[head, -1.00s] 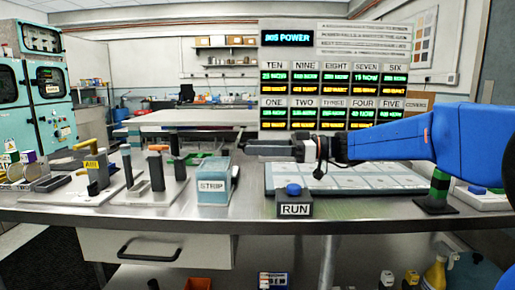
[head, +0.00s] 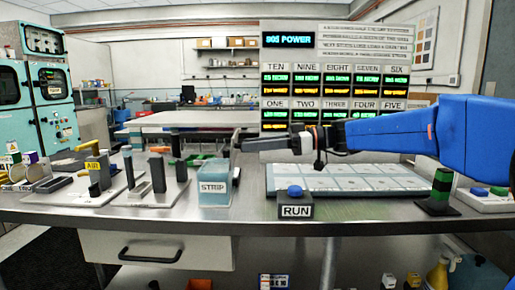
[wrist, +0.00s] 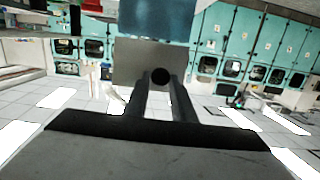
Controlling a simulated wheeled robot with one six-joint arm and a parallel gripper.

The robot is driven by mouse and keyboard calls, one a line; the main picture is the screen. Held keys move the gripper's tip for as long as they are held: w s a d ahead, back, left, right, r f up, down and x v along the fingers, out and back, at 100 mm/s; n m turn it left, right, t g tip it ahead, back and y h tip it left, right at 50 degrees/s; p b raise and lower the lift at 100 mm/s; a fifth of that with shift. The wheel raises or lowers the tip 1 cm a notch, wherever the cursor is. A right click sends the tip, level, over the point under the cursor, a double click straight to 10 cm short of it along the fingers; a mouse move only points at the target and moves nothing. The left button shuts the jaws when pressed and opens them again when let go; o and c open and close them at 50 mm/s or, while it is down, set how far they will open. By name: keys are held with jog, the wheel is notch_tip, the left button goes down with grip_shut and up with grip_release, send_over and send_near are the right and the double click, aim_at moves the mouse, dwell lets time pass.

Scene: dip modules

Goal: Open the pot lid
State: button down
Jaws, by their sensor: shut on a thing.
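The pot is the teal box (head: 213,183) labelled STRIP, standing on the steel bench left of centre in the head view. My gripper (head: 242,144) is just above and right of the pot, pointing left. A thin dark upright piece shows at its tip, seen nearly edge-on. In the wrist view my gripper (wrist: 160,88) has its two fingers close together on a dark round knob of a grey plate (wrist: 130,62), which looks like the lid. A teal surface (wrist: 155,18) fills the top behind it. How the plate meets the pot cannot be told.
The RUN button box (head: 294,204) and a pale tiled panel (head: 345,178) lie right of the pot. Racks with upright grey and black posts (head: 157,172) stand close on the left. A black-and-green post (head: 439,190) stands far right. Bare bench lies in front.

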jog(key=shift+r, duration=0.2)
jog(key=c, duration=1.5)
grip_release()
jog(key=d, duration=0.5)
jog(key=d+r, duration=0.1)
jog(key=d, duration=1.1)
jog(key=shift+s+d+r, duration=0.15)
jog(key=shift+s+r, duration=0.1)
jog(key=shift+r, duration=0.1)
